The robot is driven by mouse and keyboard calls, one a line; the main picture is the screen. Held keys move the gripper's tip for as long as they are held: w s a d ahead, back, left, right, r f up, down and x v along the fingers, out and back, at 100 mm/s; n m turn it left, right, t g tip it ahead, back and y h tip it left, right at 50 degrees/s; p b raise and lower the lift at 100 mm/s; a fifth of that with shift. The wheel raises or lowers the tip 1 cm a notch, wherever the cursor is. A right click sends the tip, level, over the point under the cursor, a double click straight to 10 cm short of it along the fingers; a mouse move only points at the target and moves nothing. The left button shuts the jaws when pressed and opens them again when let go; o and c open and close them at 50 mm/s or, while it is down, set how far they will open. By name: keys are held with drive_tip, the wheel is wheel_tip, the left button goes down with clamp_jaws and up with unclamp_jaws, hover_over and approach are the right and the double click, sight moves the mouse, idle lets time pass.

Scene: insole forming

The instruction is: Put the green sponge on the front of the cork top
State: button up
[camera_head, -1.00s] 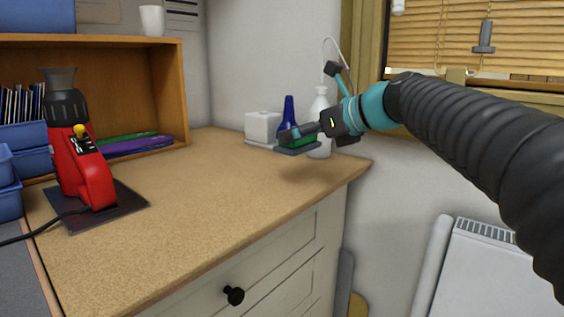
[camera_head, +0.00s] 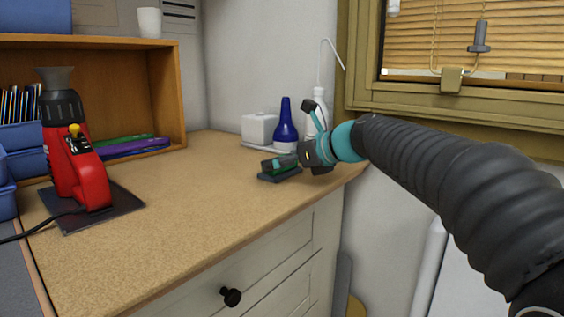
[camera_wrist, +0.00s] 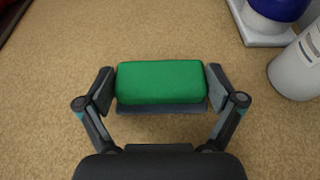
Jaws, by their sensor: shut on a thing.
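The green sponge (camera_wrist: 160,82) is a rounded block with a dark grey underside, held between the two fingers of my gripper (camera_wrist: 160,88) in the wrist view. In the head view my gripper (camera_head: 279,165) is shut on the sponge (camera_head: 286,171), which is mostly hidden by the fingers. It is at or just above the right part of the cork top (camera_head: 190,225); I cannot tell whether it touches. The cork top (camera_wrist: 60,60) fills the background of the wrist view.
A blue bottle (camera_head: 286,128), a white bottle (camera_head: 319,115) and a white block (camera_head: 259,128) stand behind my gripper at the back right. A red machine (camera_head: 78,165) on a dark plate stands at the left. The middle and front of the cork top are clear.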

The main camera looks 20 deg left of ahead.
drive_tip(key=o, duration=0.7)
drive_tip(key=shift+f, duration=0.1)
drive_tip(key=v, duration=1.2)
drive_tip(key=shift+r, duration=0.2)
drive_tip(key=shift+f, duration=0.1)
